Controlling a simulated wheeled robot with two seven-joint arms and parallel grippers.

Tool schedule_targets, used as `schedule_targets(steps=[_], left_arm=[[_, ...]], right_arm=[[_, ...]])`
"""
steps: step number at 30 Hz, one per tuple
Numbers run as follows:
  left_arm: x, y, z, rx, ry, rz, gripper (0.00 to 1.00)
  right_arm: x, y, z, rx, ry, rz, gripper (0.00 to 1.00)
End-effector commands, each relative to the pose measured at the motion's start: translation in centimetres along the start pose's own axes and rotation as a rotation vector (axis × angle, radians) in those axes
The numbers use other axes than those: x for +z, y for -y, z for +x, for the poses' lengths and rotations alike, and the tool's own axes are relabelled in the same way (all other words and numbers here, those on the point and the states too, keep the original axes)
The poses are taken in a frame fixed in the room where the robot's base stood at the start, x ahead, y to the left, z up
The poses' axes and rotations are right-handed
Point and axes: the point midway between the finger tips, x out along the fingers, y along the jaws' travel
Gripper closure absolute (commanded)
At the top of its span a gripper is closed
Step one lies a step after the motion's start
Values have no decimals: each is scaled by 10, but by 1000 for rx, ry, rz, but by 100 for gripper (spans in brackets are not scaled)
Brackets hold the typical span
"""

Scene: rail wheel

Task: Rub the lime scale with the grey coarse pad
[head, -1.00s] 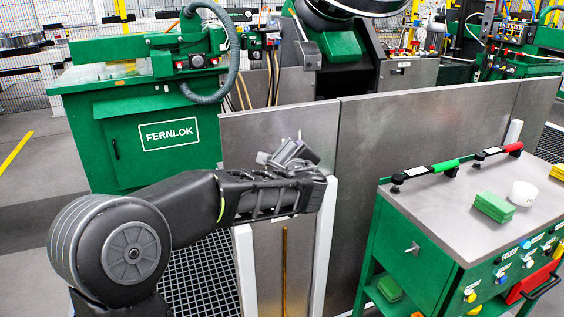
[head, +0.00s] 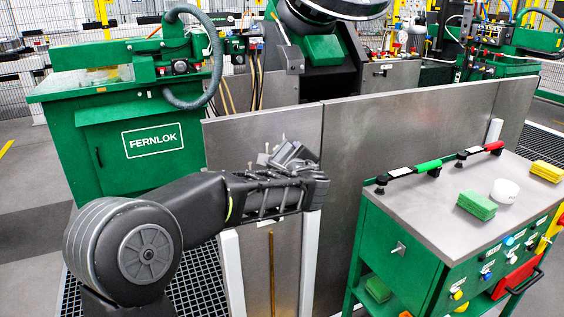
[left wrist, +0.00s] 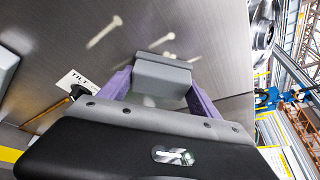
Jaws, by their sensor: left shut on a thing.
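In the left wrist view my left gripper (left wrist: 150,90) has its purple fingers shut on the grey coarse pad (left wrist: 163,75), a block with a lighter grey face. The pad is close to the brushed metal panel; I cannot tell whether it touches. Several whitish streaks of lime scale (left wrist: 103,31) lie on the panel beyond and beside the pad. In the head view my left gripper (head: 289,155) is at the grey metal panel (head: 262,130), below its top edge; small pale marks show beside it. The pad is hard to make out there. My right gripper is not in view.
A green cart (head: 410,255) on the right carries green pads (head: 476,205), yellow pads (head: 547,171), a white round item (head: 505,190) and green- and red-handled tools. A green FERNLOK cabinet (head: 130,150) stands at left. A TILT label (left wrist: 75,82) is on the panel.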

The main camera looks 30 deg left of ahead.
Motion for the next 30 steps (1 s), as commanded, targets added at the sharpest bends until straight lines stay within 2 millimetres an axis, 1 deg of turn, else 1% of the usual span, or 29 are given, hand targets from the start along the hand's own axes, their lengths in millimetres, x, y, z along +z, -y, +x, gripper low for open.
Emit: schedule_targets(steps=[10, 21, 30], left_arm=[[-3, 3, 2, 0, -1, 1, 60], [-19, 22, 12, 0, 1, 1, 60], [-19, 23, 12, 0, 2, 0, 60]], right_arm=[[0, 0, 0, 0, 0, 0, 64], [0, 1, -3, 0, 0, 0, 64], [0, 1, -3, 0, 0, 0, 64]])
